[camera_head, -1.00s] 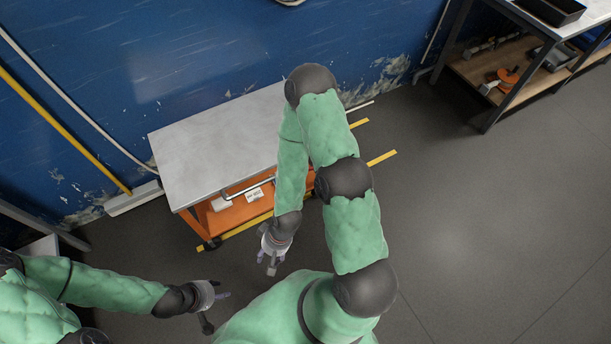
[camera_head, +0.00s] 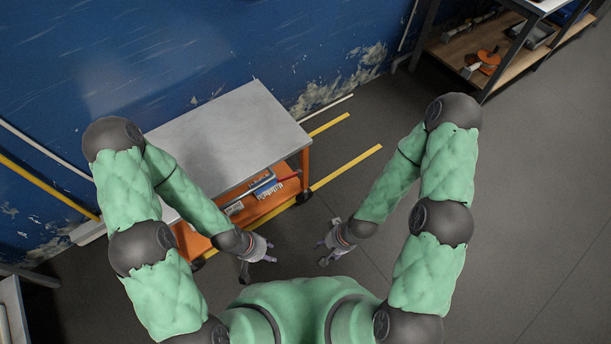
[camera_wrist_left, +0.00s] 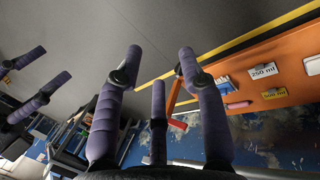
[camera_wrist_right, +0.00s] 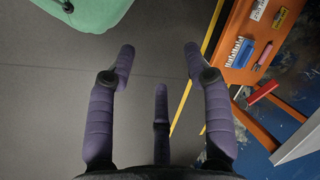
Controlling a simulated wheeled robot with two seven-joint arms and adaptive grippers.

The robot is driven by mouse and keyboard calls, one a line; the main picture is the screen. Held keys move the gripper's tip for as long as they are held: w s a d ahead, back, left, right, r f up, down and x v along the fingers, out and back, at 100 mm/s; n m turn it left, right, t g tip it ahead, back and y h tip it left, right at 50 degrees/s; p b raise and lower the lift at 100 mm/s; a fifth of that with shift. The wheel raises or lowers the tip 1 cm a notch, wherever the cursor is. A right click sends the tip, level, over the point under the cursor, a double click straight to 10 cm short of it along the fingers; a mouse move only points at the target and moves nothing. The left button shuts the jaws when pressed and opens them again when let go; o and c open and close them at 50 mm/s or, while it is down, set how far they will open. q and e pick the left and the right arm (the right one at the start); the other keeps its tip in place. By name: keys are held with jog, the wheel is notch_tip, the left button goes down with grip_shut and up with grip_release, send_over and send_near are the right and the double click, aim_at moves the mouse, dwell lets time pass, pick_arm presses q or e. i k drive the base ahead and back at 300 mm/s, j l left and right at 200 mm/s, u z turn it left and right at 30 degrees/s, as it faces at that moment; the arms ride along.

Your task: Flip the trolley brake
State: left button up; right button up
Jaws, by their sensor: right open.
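The trolley has a grey metal top (camera_head: 235,135) and an orange lower shelf (camera_head: 262,208) and stands against the blue wall. A black caster (camera_head: 304,197) shows at its near right corner; the brake lever cannot be made out. My left gripper (camera_head: 262,262) is in front of the trolley's near side, apart from it. Its fingers are spread and empty in the left wrist view (camera_wrist_left: 160,62). My right gripper (camera_head: 325,257) is to its right, over the floor, open and empty in the right wrist view (camera_wrist_right: 160,58). My left arm hides part of the trolley's left side.
Yellow floor lines (camera_head: 345,170) run beside the trolley. A workbench (camera_head: 490,50) stands at the upper right. The grey floor (camera_head: 540,200) on the right is clear.

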aim_at(299, 173)
jog(key=i+l+u, duration=0.1)
jog(key=l+u, duration=0.25)
jog(key=l, duration=0.4)
jog(key=l+u, duration=0.35)
jog(key=l, duration=0.4)
jog(key=l+u, duration=0.35)
jog(key=l, duration=0.45)
